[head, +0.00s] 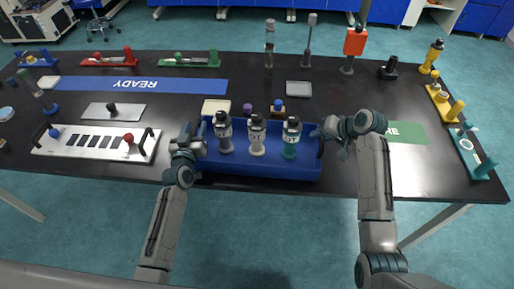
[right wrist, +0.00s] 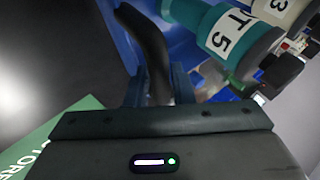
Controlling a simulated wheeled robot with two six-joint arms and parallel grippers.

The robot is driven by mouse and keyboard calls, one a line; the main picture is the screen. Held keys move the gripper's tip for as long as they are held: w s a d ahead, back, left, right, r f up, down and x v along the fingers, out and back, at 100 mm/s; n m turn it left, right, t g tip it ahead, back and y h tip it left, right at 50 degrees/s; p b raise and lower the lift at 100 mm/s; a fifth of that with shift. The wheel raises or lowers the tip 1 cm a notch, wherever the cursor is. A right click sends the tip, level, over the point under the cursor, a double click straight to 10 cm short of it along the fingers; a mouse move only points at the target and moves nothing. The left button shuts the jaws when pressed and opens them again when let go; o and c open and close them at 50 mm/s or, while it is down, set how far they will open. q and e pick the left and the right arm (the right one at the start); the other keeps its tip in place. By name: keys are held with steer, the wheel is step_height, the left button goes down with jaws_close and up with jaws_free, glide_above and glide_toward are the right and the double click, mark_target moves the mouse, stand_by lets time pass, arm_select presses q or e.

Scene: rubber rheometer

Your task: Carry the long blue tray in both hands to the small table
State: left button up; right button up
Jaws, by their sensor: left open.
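The long blue tray (head: 262,168) lies at the front edge of the black table. It holds three bottles: grey (head: 224,132), white (head: 257,136) and teal (head: 291,138). My left gripper (head: 197,140) is open at the tray's left end, where it hides the handle. My right gripper (head: 323,135) is at the right end. In the right wrist view its two fingers (right wrist: 157,88) stand either side of the dark tray handle (right wrist: 148,40); whether they press on it I cannot tell. No small table is recognisable.
The black table (head: 340,95) carries a white panel with handles (head: 90,142), a blue READY strip (head: 140,85), a green mat (head: 405,132) partly behind my right arm, and an orange-topped stand (head: 354,42). Floor (head: 275,225) is open in front.

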arm_select(q)
steer(key=shift+c, duration=0.2)
arm_select(e)
steer(key=shift+c, duration=0.2)
arm_select(q)
steer(key=c, duration=0.3)
arm_select(e)
steer(key=c, duration=0.3)
arm_select(q)
jaws_close()
arm_select(e)
jaws_close()
arm_select(q)
steer(key=shift+w+r, duration=0.1)
steer(key=shift+r, duration=0.15)
arm_select(e)
steer(key=shift+w+r, duration=0.1)
steer(key=shift+r, duration=0.15)
